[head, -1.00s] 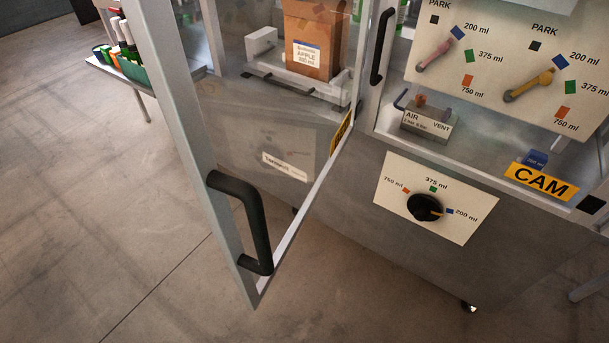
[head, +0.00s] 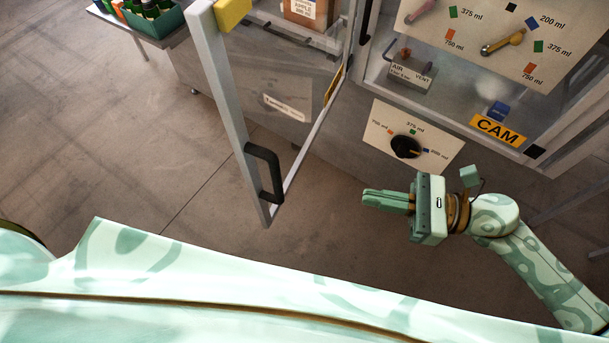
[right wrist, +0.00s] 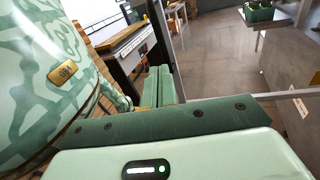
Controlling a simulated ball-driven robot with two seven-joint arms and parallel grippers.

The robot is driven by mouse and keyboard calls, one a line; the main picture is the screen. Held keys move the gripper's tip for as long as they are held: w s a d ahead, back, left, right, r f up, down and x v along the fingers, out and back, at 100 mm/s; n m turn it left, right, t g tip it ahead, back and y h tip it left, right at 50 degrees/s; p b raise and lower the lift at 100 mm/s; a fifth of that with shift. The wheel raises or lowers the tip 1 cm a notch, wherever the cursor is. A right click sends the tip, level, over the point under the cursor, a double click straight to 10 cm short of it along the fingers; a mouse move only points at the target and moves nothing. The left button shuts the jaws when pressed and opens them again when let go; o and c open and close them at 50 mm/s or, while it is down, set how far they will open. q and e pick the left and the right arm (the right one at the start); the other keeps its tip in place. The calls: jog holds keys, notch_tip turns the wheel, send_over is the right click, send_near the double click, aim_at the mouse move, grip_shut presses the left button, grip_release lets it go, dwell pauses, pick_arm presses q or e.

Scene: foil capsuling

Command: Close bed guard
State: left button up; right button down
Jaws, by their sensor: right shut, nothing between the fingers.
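The bed guard, a clear door panel in a grey metal frame (head: 222,95), stands swung open toward me in the head view. Its black handle (head: 265,172) is on the near upright of the frame. My right gripper (head: 367,199) is in the head view, to the right of the handle and apart from it. Its fingers are shut with nothing between them and point left. In the right wrist view its fingers (right wrist: 159,88) also show together. My left gripper is not in the head view.
The machine cabinet with a black selector knob (head: 405,147) and a yellow CAM label (head: 498,131) stands behind my right gripper. A side table with a green crate (head: 152,25) is at the upper left. Open floor lies left of the guard.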

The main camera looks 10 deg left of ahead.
jog(key=a+n+p, duration=0.1)
jog(key=a+p, duration=0.3)
jog(key=a, duration=1)
jog(key=shift+p, duration=0.3)
jog(key=shift+s, duration=0.1)
